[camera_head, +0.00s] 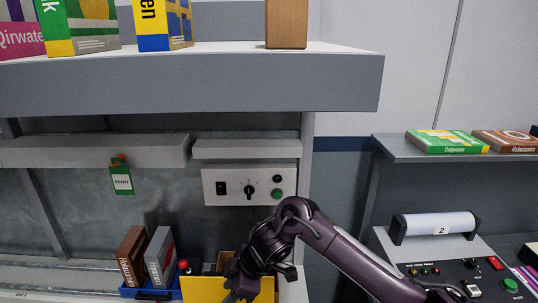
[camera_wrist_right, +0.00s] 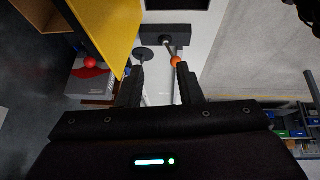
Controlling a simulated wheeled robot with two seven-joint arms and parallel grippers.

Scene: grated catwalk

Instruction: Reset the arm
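My right arm comes in from the right in the head view. Its gripper (camera_head: 238,286) hangs low in front of a yellow panel (camera_head: 200,288), partly cut off by the lower edge. In the right wrist view the two fingers of this gripper (camera_wrist_right: 161,88) are spread apart, with nothing clearly held between them. Beyond the fingertips a thin rod with an orange knob (camera_wrist_right: 176,61) joins a dark block (camera_wrist_right: 166,37). The yellow panel (camera_wrist_right: 108,32) also shows there, left of the fingers. My left gripper is in neither view.
A grey shelf (camera_head: 190,85) with boxes spans the upper left. Under it are a switch panel (camera_head: 250,187), a green READY tag (camera_head: 122,180) and a blue bin (camera_head: 150,293) with boxes. A red ball (camera_head: 183,265) is beside the yellow panel. A control console (camera_head: 460,270) stands right.

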